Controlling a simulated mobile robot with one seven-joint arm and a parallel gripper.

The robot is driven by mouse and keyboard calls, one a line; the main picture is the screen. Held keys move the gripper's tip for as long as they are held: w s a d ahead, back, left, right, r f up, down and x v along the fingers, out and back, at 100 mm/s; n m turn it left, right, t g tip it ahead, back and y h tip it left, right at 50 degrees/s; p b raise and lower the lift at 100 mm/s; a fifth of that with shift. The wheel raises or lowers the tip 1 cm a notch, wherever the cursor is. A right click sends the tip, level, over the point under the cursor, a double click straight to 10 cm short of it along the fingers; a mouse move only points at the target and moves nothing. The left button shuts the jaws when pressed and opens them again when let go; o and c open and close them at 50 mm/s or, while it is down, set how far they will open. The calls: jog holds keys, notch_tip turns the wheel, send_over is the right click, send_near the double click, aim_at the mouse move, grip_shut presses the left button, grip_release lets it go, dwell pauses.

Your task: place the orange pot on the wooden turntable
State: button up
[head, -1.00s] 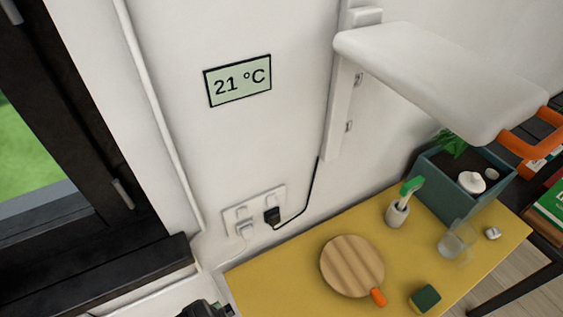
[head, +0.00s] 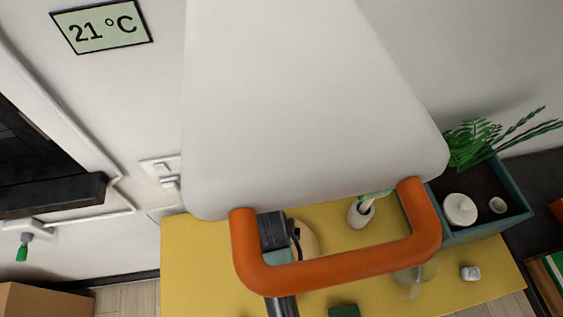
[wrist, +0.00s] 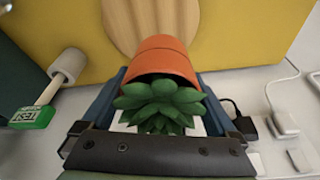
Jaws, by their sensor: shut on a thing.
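The orange pot (wrist: 163,62) holds a green succulent (wrist: 160,103) and is between the blue fingers of my gripper (wrist: 162,85), which is shut on it. In the wrist view the pot lies tilted, its base toward the wooden turntable (wrist: 150,20). It overlaps the turntable's edge in that picture; I cannot tell the gap between them. In the head view my gripper (head: 273,230) is partly hidden behind an orange handle, and the pot is not visible. Only a strip of the turntable (head: 307,240) shows there, on the yellow tabletop (head: 195,275).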

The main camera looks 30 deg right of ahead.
jog(key=shift+s+d+f+m, duration=0.2)
jog(key=shift+d+f+m, duration=0.15)
jog(key=shift+d, duration=0.3)
jog(key=shift+s+d+f+m, duration=0.2)
jog(key=shift+d+f+m, duration=0.15)
jog(key=shift+d, duration=0.25)
notch_tip(320, 180, down, 4)
jog(key=shift+a, duration=0.15)
jog(key=shift+f, duration=2.5)
jog(key=o, duration=1.3)
jog(key=shift+f, duration=0.2)
jog(key=shift+o, duration=0.2)
jog(key=shift+r, duration=0.1)
